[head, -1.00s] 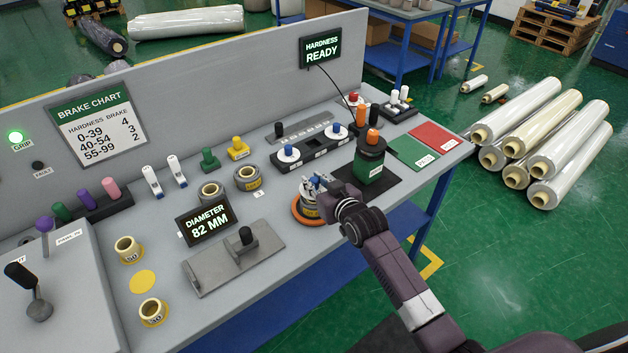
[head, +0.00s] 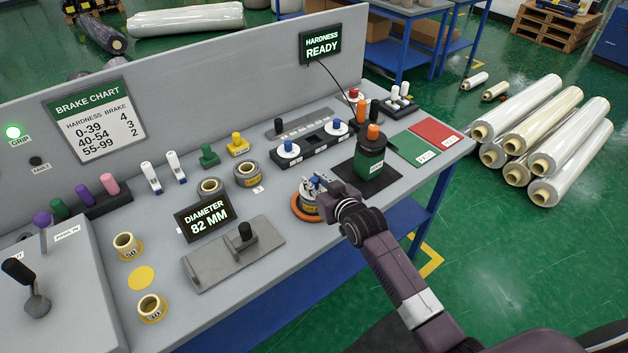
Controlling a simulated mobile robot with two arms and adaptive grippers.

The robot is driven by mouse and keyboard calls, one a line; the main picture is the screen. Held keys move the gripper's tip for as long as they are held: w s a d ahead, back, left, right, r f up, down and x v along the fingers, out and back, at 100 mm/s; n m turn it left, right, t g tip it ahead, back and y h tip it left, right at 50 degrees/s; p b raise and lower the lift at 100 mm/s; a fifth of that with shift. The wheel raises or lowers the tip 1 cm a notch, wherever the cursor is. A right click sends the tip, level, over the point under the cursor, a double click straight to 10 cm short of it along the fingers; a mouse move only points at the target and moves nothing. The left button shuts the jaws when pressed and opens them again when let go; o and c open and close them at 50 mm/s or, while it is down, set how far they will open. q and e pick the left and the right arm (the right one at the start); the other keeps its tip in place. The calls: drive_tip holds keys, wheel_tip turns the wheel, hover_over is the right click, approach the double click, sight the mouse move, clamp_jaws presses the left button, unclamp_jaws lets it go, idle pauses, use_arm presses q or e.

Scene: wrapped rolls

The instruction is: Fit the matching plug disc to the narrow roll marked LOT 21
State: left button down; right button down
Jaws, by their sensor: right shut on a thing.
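My right gripper (head: 317,184) is shut on the blue knob of a white plug disc (head: 307,189). The disc is at the top of a narrow grey roll (head: 306,204) with a yellow label, too small to read. This roll stands upright inside an orange ring (head: 298,215) on the bench. The gripper partly hides the disc and roll, so I cannot tell whether the disc is fully seated. Two other white discs with blue knobs, a left one (head: 289,149) and a right one (head: 336,128), sit in a black rack (head: 313,150). My left gripper is not in view.
Two grey rolls (head: 211,190) (head: 247,174) stand left of the rack. A green cylinder with an orange top (head: 369,160) stands just behind my right gripper. The diameter display (head: 206,217) and a grey plate with a black knob (head: 235,258) are to the left.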

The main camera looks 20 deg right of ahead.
drive_tip(key=shift+f+b, duration=0.3)
drive_tip(key=shift+f, duration=0.25)
drive_tip(key=c, duration=1.7)
unclamp_jaws()
drive_tip(key=shift+s, duration=0.1)
drive_tip(key=v, duration=1.2)
